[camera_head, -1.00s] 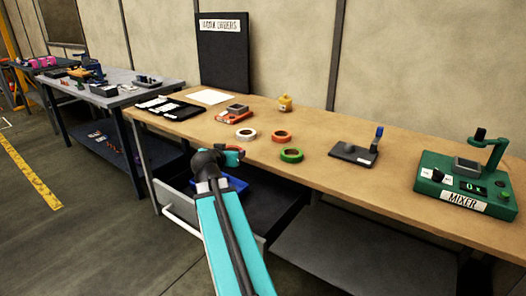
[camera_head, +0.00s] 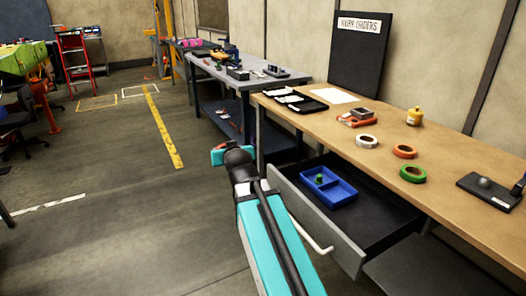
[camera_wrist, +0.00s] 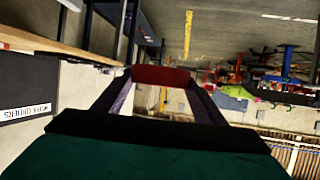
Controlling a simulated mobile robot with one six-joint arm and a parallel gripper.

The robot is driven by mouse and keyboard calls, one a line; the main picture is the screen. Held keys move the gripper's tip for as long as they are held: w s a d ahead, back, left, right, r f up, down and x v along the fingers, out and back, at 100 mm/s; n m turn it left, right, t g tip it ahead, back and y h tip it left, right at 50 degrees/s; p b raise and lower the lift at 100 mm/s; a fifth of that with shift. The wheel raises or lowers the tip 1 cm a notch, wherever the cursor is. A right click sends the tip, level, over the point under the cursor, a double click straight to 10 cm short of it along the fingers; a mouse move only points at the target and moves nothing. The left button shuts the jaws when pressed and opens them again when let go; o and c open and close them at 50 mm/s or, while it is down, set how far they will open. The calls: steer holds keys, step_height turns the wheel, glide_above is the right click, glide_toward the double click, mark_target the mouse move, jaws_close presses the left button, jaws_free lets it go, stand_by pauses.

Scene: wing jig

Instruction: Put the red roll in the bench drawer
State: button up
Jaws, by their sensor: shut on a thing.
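My gripper (camera_head: 217,156) is to the left of the bench, over the floor, left of the open drawer. In the wrist view my gripper (camera_wrist: 160,82) is shut on the red roll (camera_wrist: 161,76), which sits between the fingertips. In the head view the red roll is mostly hidden, with only a little red showing at the gripper. The bench drawer (camera_head: 372,212) is pulled open under the wooden bench (camera_head: 455,148). It holds a blue divided tray (camera_head: 342,196) with a small green item (camera_head: 319,178) in it.
On the bench lie a white roll (camera_head: 367,141), an orange roll (camera_head: 404,151), a green roll (camera_head: 413,174), a yellow bottle (camera_head: 414,116) and a black stand (camera_head: 489,190). A grey table (camera_head: 238,75) stands behind. The floor on the left is clear near me.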

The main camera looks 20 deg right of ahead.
steer(key=a+r+n+y, duration=0.1)
steer(key=a+n+y, duration=0.1)
steer(key=a, duration=0.7)
steer(key=shift+w+a+y, duration=0.3)
steer(key=shift+w, duration=0.15)
steer(key=shift+s, duration=0.1)
